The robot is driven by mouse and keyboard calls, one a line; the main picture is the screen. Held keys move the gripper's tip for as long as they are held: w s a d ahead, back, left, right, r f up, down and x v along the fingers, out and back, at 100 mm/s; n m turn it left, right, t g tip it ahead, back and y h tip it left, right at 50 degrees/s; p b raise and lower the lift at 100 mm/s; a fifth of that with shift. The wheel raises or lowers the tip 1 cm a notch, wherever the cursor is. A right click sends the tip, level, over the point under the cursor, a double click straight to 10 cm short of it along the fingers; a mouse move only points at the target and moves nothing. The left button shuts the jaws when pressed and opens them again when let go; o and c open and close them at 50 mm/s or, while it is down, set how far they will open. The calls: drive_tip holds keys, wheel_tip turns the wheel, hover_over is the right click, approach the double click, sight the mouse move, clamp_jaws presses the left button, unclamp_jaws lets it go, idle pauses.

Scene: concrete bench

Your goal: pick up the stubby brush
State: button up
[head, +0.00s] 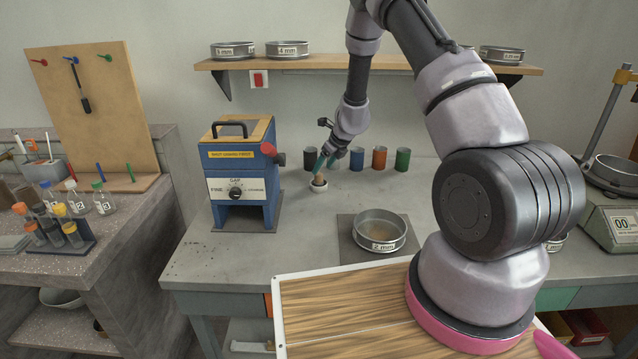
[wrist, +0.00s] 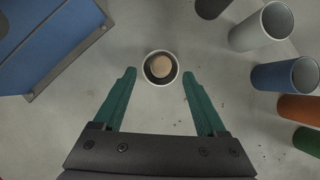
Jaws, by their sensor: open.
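A short tan, round-ended thing, which looks like the stubby brush (head: 319,179), stands in a small white cup (head: 318,189) on the bench, right of the blue machine. In the wrist view the brush (wrist: 160,67) shows end-on as a tan disc inside the white rim of the cup (wrist: 147,79). Its lower part is hidden in the cup. My gripper (head: 324,163) is above the cup, its teal fingers pointing down. In the wrist view my gripper (wrist: 159,74) is open and empty, one fingertip on each side of the cup, with gaps to both.
A blue machine (head: 240,187) stands close on the left. Several coloured cylinders, including a blue one (head: 357,160) and an orange one (head: 379,158), stand behind to the right. A sieve (head: 380,231) sits in front. Bare bench lies around the cup.

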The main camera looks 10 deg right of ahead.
sight(321, 174)
drive_tip(key=x, duration=0.5)
drive_tip(key=shift+d+f, duration=0.2)
drive_tip(key=shift+f, duration=0.1)
clamp_jaws()
